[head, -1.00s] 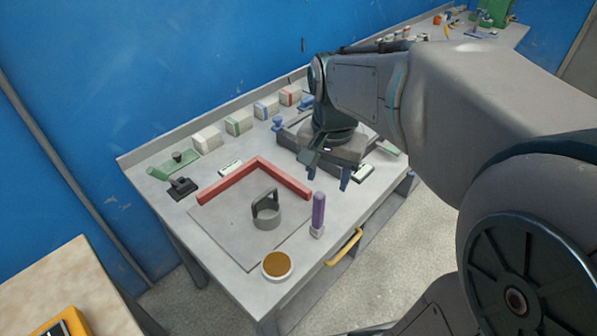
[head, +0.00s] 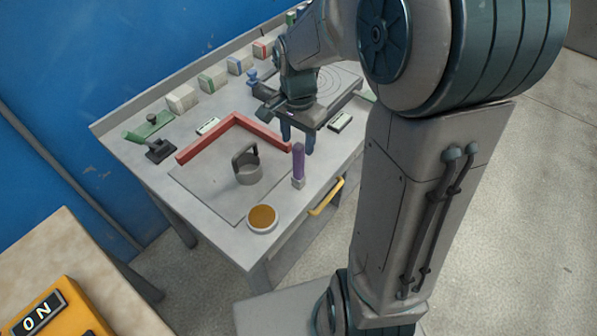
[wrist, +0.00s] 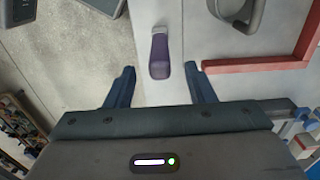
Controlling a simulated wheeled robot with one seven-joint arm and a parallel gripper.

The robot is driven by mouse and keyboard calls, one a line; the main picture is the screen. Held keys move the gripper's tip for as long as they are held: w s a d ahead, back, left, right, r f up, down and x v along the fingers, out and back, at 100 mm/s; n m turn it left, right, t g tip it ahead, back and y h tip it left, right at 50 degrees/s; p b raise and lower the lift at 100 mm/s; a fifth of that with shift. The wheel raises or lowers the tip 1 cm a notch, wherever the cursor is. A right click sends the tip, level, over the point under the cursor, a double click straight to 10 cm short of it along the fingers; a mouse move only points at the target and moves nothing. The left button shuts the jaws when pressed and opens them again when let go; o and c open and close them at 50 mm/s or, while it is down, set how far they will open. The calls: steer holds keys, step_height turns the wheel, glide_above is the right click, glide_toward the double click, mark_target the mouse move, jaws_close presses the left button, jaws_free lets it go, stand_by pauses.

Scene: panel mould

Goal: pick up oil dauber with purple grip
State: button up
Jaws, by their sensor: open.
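The oil dauber with a purple grip (head: 298,163) stands upright near the front edge of the grey table, on a small pale base. It also shows in the wrist view (wrist: 159,56), between and just beyond my fingertips. My gripper (head: 298,142) is open and empty, a little above and behind the dauber in the head view. In the wrist view, my gripper (wrist: 160,72) has its two blue fingers spread to either side of the dauber, with none seen touching it.
A round dish of brown stuff (head: 262,217) sits at the front. A yellow handle (head: 326,198) juts from the table's front. Several blocks line the back.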

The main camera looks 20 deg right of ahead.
mark_target(298, 145)
steer(key=shift+d+f+p, duration=0.1)
steer(key=shift+f+p, duration=0.3)
steer(key=shift+f, duration=2)
steer(key=c, duration=1.1)
steer(key=shift+o, duration=0.2)
steer(key=shift+w, duration=0.1)
steer(key=shift+r, duration=0.15)
